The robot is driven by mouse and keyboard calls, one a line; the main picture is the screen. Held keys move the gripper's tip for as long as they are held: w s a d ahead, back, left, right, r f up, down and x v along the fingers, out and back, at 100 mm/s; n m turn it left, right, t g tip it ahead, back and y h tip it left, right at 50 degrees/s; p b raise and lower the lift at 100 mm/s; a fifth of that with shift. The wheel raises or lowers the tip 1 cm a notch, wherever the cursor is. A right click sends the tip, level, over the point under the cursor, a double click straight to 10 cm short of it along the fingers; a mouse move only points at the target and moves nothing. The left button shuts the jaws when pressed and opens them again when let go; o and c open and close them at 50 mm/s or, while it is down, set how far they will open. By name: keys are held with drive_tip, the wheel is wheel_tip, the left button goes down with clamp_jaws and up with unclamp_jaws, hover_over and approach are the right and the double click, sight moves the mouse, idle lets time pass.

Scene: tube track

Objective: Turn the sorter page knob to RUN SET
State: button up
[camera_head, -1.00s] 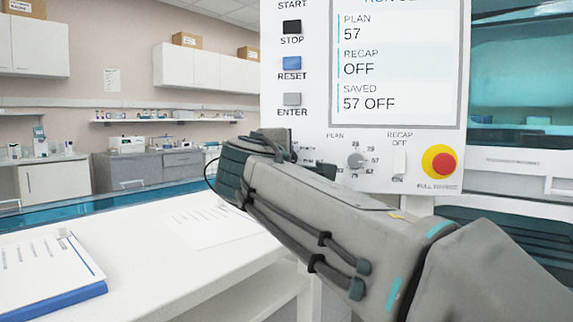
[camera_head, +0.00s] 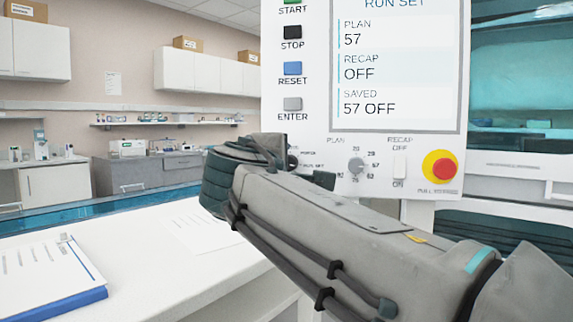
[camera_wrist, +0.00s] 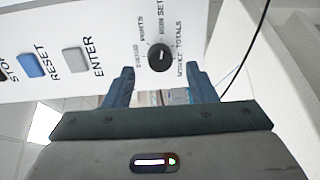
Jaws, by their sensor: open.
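The sorter page knob (camera_wrist: 160,57) is a small round black knob on the white panel, seen in the wrist view with printed labels around it, RUN SET among them. Its small pale mark is too fine to read its setting surely. My gripper (camera_wrist: 160,70) is open, its two blue fingers apart on either side of the knob in the picture. The fingers show no clear contact with it. In the head view my arm covers this knob; part of its labels shows beside my wrist. The screen (camera_head: 395,65) reads RUN SET at top, PLAN 57, RECAP OFF, SAVED 57 OFF.
Right of my wrist are the grey PLAN knob (camera_head: 356,166), the RECAP switch (camera_head: 400,170) and a red stop button (camera_head: 444,168) on yellow. The ENTER button (camera_wrist: 76,59) and RESET button (camera_wrist: 31,65) are near the knob. A white table (camera_head: 150,250) lies left.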

drive_tip(key=p+v, duration=0.1)
drive_tip(key=v, duration=0.9)
